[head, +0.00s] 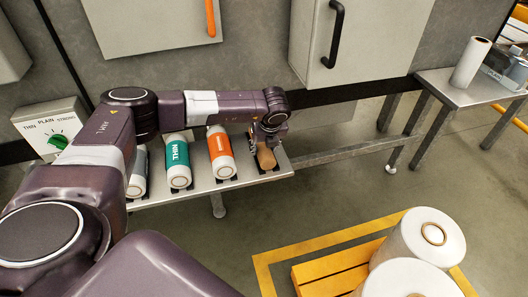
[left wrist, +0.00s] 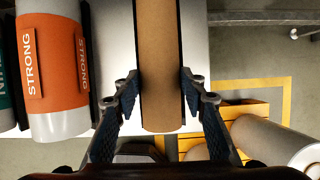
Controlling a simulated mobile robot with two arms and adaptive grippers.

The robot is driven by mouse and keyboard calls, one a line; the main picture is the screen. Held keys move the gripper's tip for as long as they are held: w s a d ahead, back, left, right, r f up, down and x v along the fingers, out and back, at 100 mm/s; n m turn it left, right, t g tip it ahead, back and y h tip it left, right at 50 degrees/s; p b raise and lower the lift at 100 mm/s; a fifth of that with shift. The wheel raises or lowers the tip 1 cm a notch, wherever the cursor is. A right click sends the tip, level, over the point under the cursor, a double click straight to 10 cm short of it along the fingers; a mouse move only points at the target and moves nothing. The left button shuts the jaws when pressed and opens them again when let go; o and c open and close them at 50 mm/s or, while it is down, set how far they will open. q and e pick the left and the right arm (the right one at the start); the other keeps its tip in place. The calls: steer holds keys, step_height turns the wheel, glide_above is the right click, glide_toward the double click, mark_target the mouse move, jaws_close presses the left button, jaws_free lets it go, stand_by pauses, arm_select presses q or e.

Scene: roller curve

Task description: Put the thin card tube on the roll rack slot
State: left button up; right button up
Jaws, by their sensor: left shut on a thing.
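The brown card tube (head: 266,159) is at the right end of the roll rack (head: 205,194), and it also shows in the left wrist view (left wrist: 160,60). My left gripper (head: 268,142) is shut on the tube, with one finger on each side of it in the left wrist view. Dark strips show along both sides of the tube, at the end slot. I cannot tell whether the tube rests in the slot or hangs just above it. My right gripper is not in view.
On the rack, left of the tube, are an orange STRONG roll (head: 221,153), a green THIN roll (head: 178,165) and a partly hidden grey-white roll (head: 137,172). A selector box (head: 52,130) stands left. Large rolls (head: 428,238) sit on an orange pallet (head: 330,272) at lower right.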

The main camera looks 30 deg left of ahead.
arm_select(q)
steer(key=shift+f, duration=0.1)
steer(key=o, duration=1.2)
steer(key=shift+c, duration=0.2)
